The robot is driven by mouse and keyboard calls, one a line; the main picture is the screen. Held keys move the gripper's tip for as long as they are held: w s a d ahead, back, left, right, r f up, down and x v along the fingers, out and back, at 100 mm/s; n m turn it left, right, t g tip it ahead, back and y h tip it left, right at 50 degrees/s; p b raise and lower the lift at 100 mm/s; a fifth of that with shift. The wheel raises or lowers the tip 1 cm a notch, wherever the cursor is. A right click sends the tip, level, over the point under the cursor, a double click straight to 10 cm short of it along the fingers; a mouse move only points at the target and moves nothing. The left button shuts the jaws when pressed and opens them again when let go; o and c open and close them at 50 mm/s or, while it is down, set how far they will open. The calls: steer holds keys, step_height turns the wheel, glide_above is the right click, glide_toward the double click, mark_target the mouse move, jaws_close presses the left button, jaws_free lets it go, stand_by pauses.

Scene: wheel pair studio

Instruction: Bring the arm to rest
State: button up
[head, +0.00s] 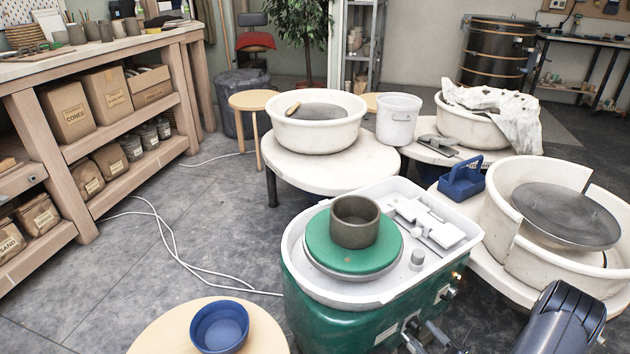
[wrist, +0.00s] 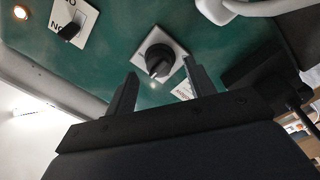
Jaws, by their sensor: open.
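My gripper (wrist: 161,66) is open in the wrist view, with its two dark fingers apart and nothing held between them. A black round knob (wrist: 158,60) on a white plate is just beyond the fingertips, on the green side of a pottery wheel. I cannot tell whether the fingers touch it. In the head view, part of my dark arm (head: 562,322) is at the bottom right, beside the green wheel (head: 320,318).
A black switch (wrist: 69,31) and a lit lamp (wrist: 20,12) are near the knob. The green wheel carries a grey-brown pot (head: 355,222) on a green disc. A white wheel basin (head: 500,235) stands close at right. A stool with a blue bowl (head: 219,327) is at front left.

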steer(key=shift+x, duration=1.25)
steer(key=shift+s, duration=0.1)
steer(key=p+v, duration=0.2)
steer(key=v, duration=0.9)
steer(key=b+x, duration=0.2)
steer(key=x, duration=0.9)
steer(key=shift+w+a+b, duration=0.15)
steer(key=shift+w+b, duration=0.05)
steer(key=shift+b, duration=0.1)
steer(key=shift+s+r+m+p, duration=0.1)
steer(key=shift+r+m+p, duration=0.1)
steer(key=shift+m+p, duration=0.4)
steer(key=m+p, duration=0.2)
steer(key=m, duration=0.1)
steer(key=m+p, duration=0.3)
steer(key=m, duration=0.1)
steer(key=m+p, duration=0.2)
steer(key=m, duration=0.2)
steer(key=shift+h, duration=0.3)
steer(key=shift+p+v, duration=0.4)
steer(key=shift+v, duration=2.15)
